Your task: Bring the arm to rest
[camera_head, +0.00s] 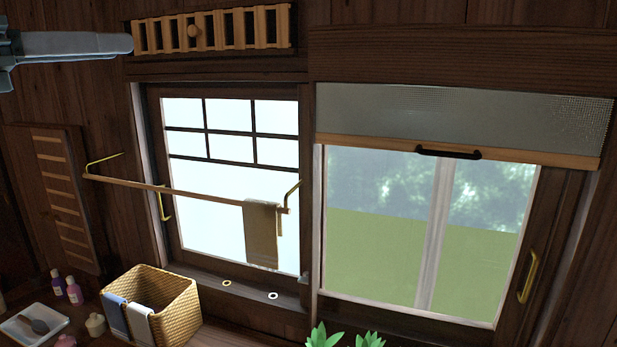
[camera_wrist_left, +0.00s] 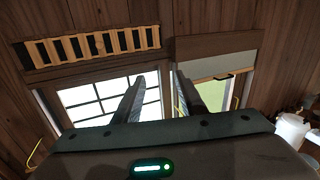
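My left gripper (camera_head: 95,45) reaches in from the upper left edge in the head view, in front of the wooden wall and left of the slatted vent (camera_head: 212,31). In the left wrist view both fingers of the left gripper (camera_wrist_left: 158,82) stand apart, with only the window and wall seen between them. It holds nothing and appears clear of the wall, though the exact gap is hard to tell. Most of the left arm is out of view. My right gripper shows in neither view.
A rod (camera_head: 165,188) with a hanging towel (camera_head: 262,235) crosses the left window. A blind (camera_head: 460,118) covers the top of the right window. A wicker basket (camera_head: 172,300), bottles (camera_head: 74,290) and a tray (camera_head: 35,325) stand below. A white container (camera_wrist_left: 291,132) shows at right.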

